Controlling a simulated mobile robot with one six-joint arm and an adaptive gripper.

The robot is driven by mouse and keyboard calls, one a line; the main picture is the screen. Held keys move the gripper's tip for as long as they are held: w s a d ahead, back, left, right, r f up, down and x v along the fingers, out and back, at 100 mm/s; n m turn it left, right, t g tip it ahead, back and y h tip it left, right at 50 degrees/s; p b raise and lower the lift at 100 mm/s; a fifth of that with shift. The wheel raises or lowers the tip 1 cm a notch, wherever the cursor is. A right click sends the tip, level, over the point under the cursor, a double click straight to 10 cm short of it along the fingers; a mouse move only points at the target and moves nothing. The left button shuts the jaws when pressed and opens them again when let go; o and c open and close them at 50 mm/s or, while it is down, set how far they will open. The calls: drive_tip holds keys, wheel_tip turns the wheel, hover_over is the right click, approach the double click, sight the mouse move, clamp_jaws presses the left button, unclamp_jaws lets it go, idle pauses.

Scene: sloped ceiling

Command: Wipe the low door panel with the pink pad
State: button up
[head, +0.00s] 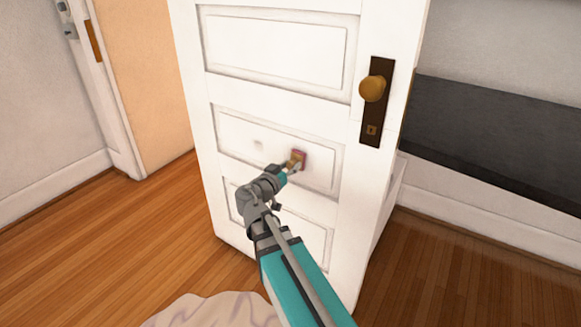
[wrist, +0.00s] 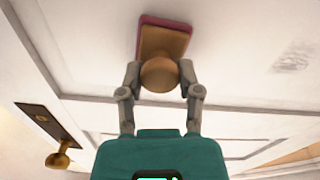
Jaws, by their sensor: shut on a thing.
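The pink pad (head: 301,156) has a wooden back and a round wooden knob. My gripper (head: 289,169) is shut on the knob, one finger on each side, as the wrist view (wrist: 160,78) shows. In that view the pad (wrist: 145,22) lies flat along the white door panel (wrist: 85,40); I cannot tell if it touches. In the head view the pad is at the right part of the low door panel (head: 228,130). A faint grey smudge (head: 258,145) is on this panel, left of the pad. It also shows in the wrist view (wrist: 293,58), apart from the pad.
The white door (head: 197,80) stands ajar, with a brass knob (head: 373,88) on a dark plate right of and above the pad. A crumpled pale cloth (head: 205,311) lies on the wooden floor in front. A dark band (head: 490,130) runs along the wall at right.

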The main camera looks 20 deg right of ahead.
drive_tip(key=shift+w+a, duration=0.1)
drive_tip(key=shift+w+a, duration=0.45)
drive_tip(key=shift+w, duration=0.3)
drive_tip(key=shift+w+a, duration=0.45)
drive_tip(key=shift+w, duration=0.3)
drive_tip(key=shift+w, duration=0.1)
drive_tip(key=shift+w+a, duration=1.1)
drive_tip(key=shift+w, duration=0.3)
drive_tip(key=shift+w, duration=0.1)
drive_tip(key=shift+w+a, duration=0.5)
drive_tip(key=shift+w, duration=0.3)
drive_tip(key=shift+w+a, duration=0.5)
drive_tip(key=shift+w, duration=0.25)
drive_tip(key=shift+w+a, duration=0.55)
drive_tip(key=shift+w, duration=0.2)
drive_tip(key=shift+w+a, duration=0.55)
drive_tip(key=shift+w, duration=0.2)
